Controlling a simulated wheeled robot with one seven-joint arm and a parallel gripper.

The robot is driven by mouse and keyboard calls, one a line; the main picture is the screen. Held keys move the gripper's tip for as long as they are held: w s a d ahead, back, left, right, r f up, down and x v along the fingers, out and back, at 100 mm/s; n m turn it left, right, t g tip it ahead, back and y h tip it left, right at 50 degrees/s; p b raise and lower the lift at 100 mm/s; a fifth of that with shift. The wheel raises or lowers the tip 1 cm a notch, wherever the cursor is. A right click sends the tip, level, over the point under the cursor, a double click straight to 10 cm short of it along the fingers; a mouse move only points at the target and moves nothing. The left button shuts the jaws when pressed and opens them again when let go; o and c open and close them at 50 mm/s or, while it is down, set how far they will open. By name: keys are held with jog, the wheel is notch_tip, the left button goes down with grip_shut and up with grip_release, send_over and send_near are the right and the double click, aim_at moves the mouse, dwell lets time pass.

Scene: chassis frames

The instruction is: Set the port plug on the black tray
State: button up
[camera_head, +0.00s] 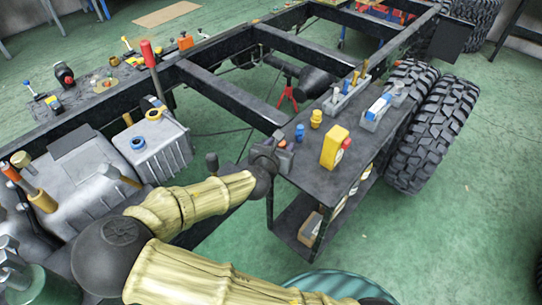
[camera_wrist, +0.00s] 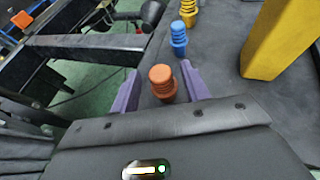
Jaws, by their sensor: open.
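An orange-red ribbed plug (camera_wrist: 162,82) stands upright on the dark top of a cart (camera_wrist: 222,90), in the middle of the wrist view. My gripper (camera_wrist: 160,86) is open, with its purple fingers on either side of this plug; I cannot tell whether they touch it. In the head view my gripper (camera_head: 272,150) is at the cart's near left corner. A blue plug (camera_wrist: 179,38) and a yellow plug (camera_wrist: 189,10) stand beyond it; they also show in the head view as blue (camera_head: 300,132) and yellow (camera_head: 316,119). I cannot tell which black surface is the tray.
A yellow block-like object (camera_head: 335,147) stands on the cart near the plugs. Grey holders (camera_head: 347,98) with tools stand farther back. The black chassis frame (camera_head: 222,95) runs along the left, with large tyres (camera_head: 432,122) at right. The cart top's middle (camera_head: 312,165) has some bare room.

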jog(key=p+v, duration=0.1)
jog(key=v, duration=0.9)
jog(key=shift+s+p, duration=0.25)
jog(key=shift+p, duration=0.1)
